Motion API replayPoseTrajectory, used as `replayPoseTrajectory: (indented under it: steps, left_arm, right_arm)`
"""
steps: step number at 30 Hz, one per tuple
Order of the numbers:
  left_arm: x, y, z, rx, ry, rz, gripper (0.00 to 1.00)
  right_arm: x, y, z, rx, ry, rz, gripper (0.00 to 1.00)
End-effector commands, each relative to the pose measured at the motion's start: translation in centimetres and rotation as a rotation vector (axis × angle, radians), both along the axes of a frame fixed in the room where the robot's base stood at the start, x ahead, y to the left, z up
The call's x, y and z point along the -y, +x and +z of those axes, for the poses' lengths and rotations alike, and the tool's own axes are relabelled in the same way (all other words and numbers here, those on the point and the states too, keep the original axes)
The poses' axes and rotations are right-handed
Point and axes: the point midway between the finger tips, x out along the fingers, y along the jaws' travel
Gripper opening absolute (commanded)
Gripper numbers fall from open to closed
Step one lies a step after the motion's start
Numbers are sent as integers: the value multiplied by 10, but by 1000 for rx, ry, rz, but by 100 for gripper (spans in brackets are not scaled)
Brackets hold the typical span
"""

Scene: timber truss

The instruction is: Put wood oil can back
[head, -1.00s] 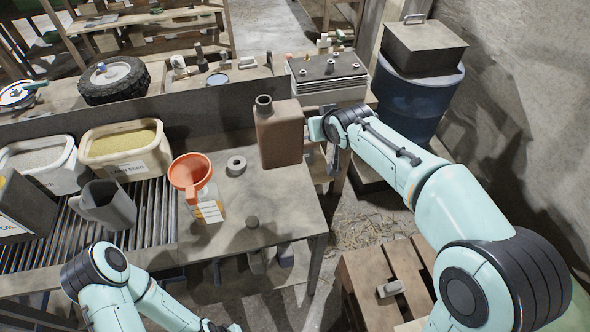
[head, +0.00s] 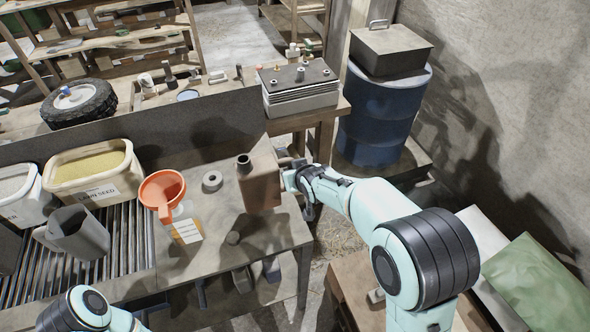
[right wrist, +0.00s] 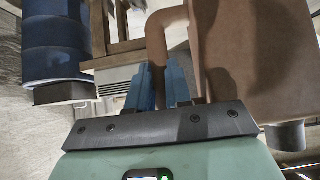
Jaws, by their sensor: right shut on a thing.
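The wood oil can, taken to be the brown box-shaped can (head: 262,183) with an open dark neck, stands upright at the right end of the workbench (head: 205,260). I cannot tell whether its base touches the bench. My right gripper (head: 290,179) is at its right side. In the right wrist view the blue fingers (right wrist: 166,88) are shut around the handle of the brown can (right wrist: 255,60). My left gripper is out of view; only part of that arm shows at lower left.
An orange funnel (head: 161,190) sits in a labelled bottle (head: 186,228) left of the can. A grey ring (head: 212,181) lies behind them. A grey jug (head: 78,234) and seed tub (head: 95,172) stand on rollers. A blue drum (head: 382,115) stands back right.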

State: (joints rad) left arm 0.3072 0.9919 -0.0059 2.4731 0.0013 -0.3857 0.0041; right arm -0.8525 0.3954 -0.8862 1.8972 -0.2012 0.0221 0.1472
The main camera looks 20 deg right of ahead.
Motion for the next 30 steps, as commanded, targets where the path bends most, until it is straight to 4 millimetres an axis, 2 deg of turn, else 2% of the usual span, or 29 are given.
replayPoseTrajectory:
  steps: [9, 23, 24, 25, 26, 30]
  left_arm:
    - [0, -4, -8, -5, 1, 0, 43]
    - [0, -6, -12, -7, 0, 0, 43]
    - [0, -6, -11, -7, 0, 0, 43]
    - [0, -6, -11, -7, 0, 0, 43]
    - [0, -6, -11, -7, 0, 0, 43]
    - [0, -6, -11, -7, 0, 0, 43]
  right_arm:
    - [1, 0, -37, 1, 2, -3, 0]
    - [0, 1, -42, 4, 4, -2, 0]
    - [1, -1, -44, -3, -1, -1, 32]
    - [1, -1, -43, -3, -1, -1, 42]
    - [0, -1, -43, -3, -1, -1, 44]
    - [0, -1, -43, -3, -1, -1, 44]
